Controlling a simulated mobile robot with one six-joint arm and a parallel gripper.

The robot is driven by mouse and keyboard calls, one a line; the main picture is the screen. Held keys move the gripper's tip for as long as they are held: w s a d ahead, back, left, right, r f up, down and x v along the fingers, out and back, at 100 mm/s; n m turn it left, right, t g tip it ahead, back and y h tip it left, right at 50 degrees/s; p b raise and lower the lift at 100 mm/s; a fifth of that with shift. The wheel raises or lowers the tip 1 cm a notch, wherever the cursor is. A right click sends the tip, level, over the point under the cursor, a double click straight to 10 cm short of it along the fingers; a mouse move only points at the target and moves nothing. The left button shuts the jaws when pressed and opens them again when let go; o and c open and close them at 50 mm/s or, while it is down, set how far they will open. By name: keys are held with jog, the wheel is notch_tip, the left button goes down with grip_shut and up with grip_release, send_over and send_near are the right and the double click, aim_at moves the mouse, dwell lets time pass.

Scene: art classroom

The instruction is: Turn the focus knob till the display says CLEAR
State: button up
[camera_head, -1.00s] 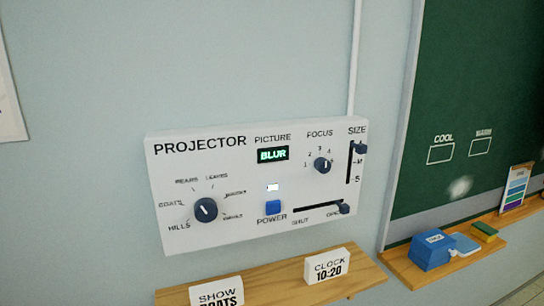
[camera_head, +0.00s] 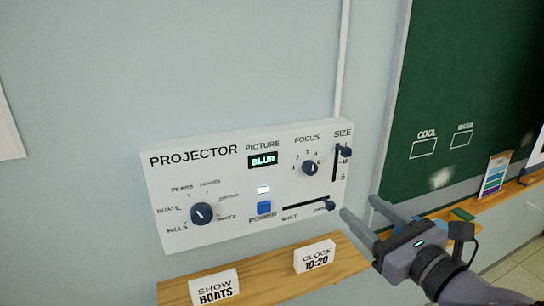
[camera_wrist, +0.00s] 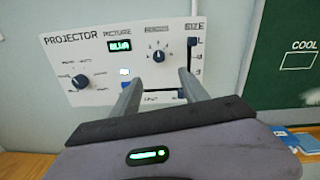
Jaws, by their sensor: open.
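The white projector panel (camera_head: 235,220) is mounted on the wall. Its focus knob (camera_head: 310,168), dark and round with numbers around it, is at the upper right of the panel; it also shows in the wrist view (camera_wrist: 159,56). The picture display (camera_head: 263,160) reads BLUR in green letters. My gripper (camera_head: 358,212) is open and empty, to the right of and below the focus knob in the head view. In the wrist view its two fingers (camera_wrist: 157,85) point toward the panel, below the knob and apart from it.
The panel also has a picture-choice knob (camera_head: 201,213), a blue power button (camera_head: 264,207), a shutter slider (camera_head: 330,205) and a size slider (camera_head: 346,151). A wooden shelf (camera_head: 270,283) below carries SHOW BOATS (camera_head: 214,288) and CLOCK 10:20 (camera_head: 314,257) cards. A green chalkboard (camera_head: 470,80) is at right.

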aim_at(313, 170)
jog(key=p+x, duration=0.3)
jog(key=x, duration=1.4)
jog(key=shift+w+a+f, duration=0.1)
jog(key=shift+a, duration=0.1)
jog(key=shift+c, duration=0.2)
grip_shut()
